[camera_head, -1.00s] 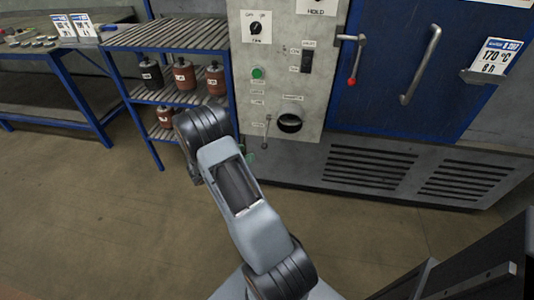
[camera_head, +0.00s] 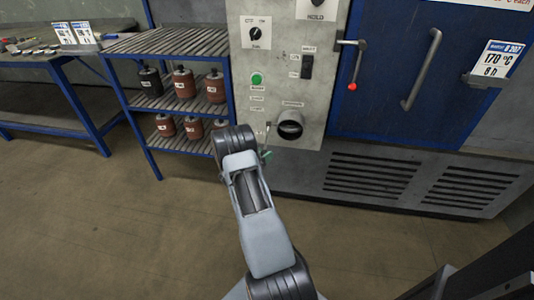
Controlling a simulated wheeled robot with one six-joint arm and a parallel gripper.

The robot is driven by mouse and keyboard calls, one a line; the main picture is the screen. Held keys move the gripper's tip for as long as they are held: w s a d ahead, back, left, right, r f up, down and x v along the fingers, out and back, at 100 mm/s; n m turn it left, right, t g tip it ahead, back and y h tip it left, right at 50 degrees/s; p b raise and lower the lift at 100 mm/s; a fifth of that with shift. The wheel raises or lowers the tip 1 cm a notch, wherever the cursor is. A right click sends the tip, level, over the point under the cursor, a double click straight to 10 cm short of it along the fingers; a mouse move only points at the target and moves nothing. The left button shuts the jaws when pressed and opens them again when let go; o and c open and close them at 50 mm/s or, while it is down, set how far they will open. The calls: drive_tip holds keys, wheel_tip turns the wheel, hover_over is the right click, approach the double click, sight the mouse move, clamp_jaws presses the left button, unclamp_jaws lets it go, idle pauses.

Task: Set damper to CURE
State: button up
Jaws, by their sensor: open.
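The damper is most likely the round dark port (camera_head: 290,126) low on the grey control panel, with a small label above it. A thin lever (camera_head: 267,132) stands just left of the port, and its lower part is partly covered. My arm reaches up from the bottom and hides most of my gripper. A small greenish piece beside the wrist appears to be the tip of my gripper (camera_head: 265,156), open, close below the lever. I cannot tell whether it touches the lever. The CURE marking is not legible.
The panel also has a dial (camera_head: 255,32), a green button (camera_head: 257,79) and a rocker switch (camera_head: 306,67). The blue oven door (camera_head: 395,75) has a red-tipped latch (camera_head: 352,65). A rack (camera_head: 152,119) with several motor-like parts stands left. Floor in front is clear.

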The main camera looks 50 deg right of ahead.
drive_tip(key=shift+d, duration=1.3)
clamp_jaws()
